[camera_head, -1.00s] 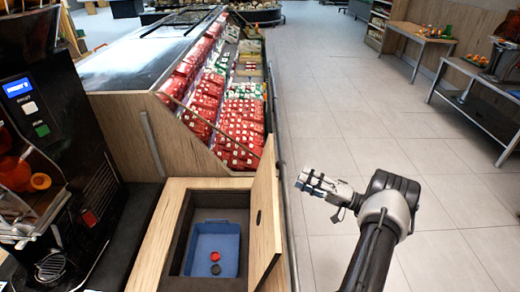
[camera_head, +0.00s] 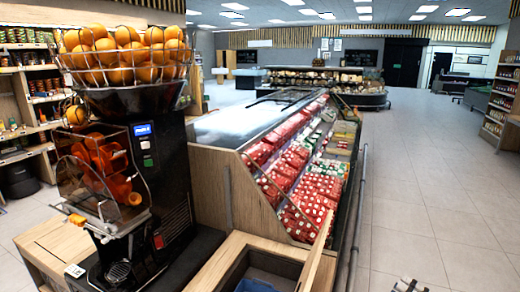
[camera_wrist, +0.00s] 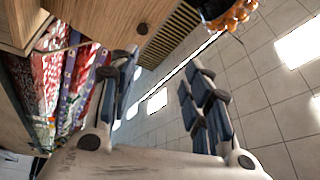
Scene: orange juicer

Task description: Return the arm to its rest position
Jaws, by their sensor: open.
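My gripper (camera_wrist: 163,78) is open and empty in the wrist view, its two dark blue-padded fingers apart with only floor and background between them. In the head view only a small part of my gripper (camera_head: 408,286) shows at the bottom edge, right of the counter and over the aisle floor. The rest of my arm is out of the head view. The wrist view is tilted. Nothing is seen touching the fingers.
The orange juicer (camera_head: 150,185) stands at left with a wire basket of oranges (camera_head: 125,52) on top. A display case of red packages (camera_head: 310,190) lies behind. The tiled aisle (camera_head: 420,210) at right is clear.

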